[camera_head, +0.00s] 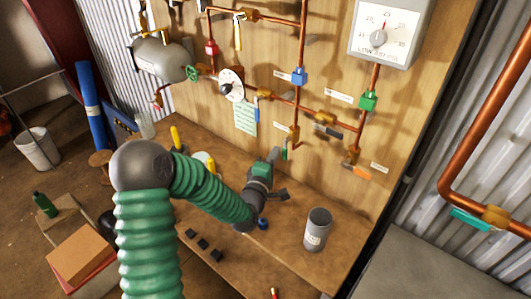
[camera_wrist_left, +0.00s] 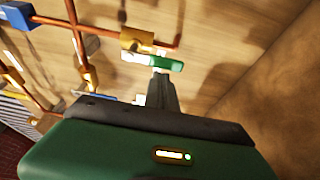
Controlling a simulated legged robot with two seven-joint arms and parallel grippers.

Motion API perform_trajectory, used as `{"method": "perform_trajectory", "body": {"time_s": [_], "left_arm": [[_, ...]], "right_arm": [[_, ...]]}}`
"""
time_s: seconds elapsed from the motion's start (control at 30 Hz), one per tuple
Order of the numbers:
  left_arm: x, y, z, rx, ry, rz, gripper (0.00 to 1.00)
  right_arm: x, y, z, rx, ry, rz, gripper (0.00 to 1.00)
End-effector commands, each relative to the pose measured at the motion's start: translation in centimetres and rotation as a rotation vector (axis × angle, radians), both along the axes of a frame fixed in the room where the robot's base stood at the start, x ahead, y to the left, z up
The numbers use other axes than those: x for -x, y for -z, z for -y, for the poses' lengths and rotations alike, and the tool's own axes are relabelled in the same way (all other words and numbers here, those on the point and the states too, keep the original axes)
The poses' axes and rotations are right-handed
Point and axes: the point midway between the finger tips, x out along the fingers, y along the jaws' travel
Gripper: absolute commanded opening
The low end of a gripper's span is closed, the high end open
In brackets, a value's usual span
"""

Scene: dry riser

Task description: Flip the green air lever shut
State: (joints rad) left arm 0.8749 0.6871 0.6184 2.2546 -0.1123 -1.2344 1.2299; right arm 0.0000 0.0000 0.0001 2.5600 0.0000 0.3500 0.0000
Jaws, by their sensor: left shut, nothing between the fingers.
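The green air lever (camera_head: 284,153) hangs from a brass valve (camera_head: 293,133) low on the wooden panel. It lies about in line with the short copper pipe there. In the left wrist view the green lever (camera_wrist_left: 168,65) sits just beyond the fingertips, beside the brass valve body (camera_wrist_left: 137,40). My left gripper (camera_head: 274,155) is shut and empty, close to the lever on its left side. In the left wrist view the shut fingers (camera_wrist_left: 160,78) point at the lever; I cannot tell whether they touch it. My right gripper is not in view.
Copper pipes with a blue fitting (camera_head: 299,77) and a green fitting (camera_head: 369,100) run above. A grey cup (camera_head: 317,230) stands on the bench below. A gauge box (camera_head: 391,32) hangs upper right.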

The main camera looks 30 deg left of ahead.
Motion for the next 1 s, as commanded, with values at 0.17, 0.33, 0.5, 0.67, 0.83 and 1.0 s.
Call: {"method": "perform_trajectory", "body": {"time_s": [0.17,0.33,0.5,0.67,0.83,1.0], "left_arm": [[0.0,0.1,0.3,0.000,-0.001,-0.001,0.00],[0.0,0.1,0.3,0.000,-0.001,-0.001,0.00],[0.1,0.0,0.3,0.011,-0.001,-0.001,0.00],[0.1,0.0,0.5,0.045,-0.001,-0.005,0.00],[0.1,0.1,0.6,0.068,-0.001,-0.006,0.00],[0.1,0.1,0.7,0.092,0.000,-0.008,0.00]], "right_arm": [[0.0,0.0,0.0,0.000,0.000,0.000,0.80],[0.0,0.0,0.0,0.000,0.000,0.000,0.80],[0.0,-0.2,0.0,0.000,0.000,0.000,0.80],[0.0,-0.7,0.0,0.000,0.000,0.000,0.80],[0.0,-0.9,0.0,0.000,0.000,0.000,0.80],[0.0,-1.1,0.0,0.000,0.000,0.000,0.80]]}}
